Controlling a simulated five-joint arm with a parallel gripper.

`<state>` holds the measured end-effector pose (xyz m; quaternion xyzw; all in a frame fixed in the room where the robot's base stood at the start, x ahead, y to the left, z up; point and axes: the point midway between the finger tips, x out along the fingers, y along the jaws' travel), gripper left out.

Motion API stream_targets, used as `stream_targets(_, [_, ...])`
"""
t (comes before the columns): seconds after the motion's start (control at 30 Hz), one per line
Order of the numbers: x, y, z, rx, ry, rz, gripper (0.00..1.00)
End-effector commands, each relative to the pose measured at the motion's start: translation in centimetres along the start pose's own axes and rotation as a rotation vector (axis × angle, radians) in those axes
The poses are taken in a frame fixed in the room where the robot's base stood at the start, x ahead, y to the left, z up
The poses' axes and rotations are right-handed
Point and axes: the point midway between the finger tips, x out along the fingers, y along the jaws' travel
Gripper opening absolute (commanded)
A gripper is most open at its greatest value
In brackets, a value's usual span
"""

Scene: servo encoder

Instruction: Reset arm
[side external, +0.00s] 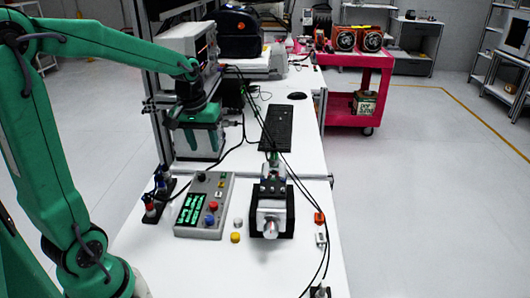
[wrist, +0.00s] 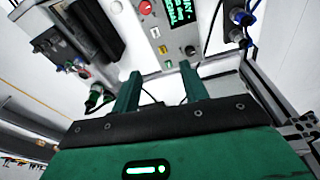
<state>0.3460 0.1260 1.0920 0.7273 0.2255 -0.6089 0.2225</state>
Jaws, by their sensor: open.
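My green arm rises at the left of the side external view and reaches over the back left of the white bench. My gripper (side external: 202,146) hangs there, pointing down, behind the control box and away from the bench parts. In the wrist view my gripper (wrist: 160,72) has its two green fingers apart with nothing held between them. The servo motor (side external: 270,210), silver in a black mount, sits at the bench's middle front. It also shows in the wrist view (wrist: 90,32) at the upper left.
A grey control box (side external: 205,205) with green displays and coloured buttons lies left of the motor. Connectors (side external: 153,205) stand on its left. Small coloured caps (side external: 236,237) lie nearby. Black cables cross the bench. A keyboard (side external: 275,128) lies behind; a pink cart (side external: 350,90) stands beyond.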

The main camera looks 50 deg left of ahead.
Motion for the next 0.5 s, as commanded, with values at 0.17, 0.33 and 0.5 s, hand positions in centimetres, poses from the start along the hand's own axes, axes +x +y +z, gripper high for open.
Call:
stream_targets(0.17, [-2.6, 1.5, 3.1, 0.124, 0.059, 0.031, 0.44])
stream_targets(0.33, [-4.3, 2.4, 6.1, 0.237, 0.112, 0.059, 0.44])
stream_targets(0.5, [-5.7, 3.0, 9.1, 0.349, 0.167, 0.088, 0.44])
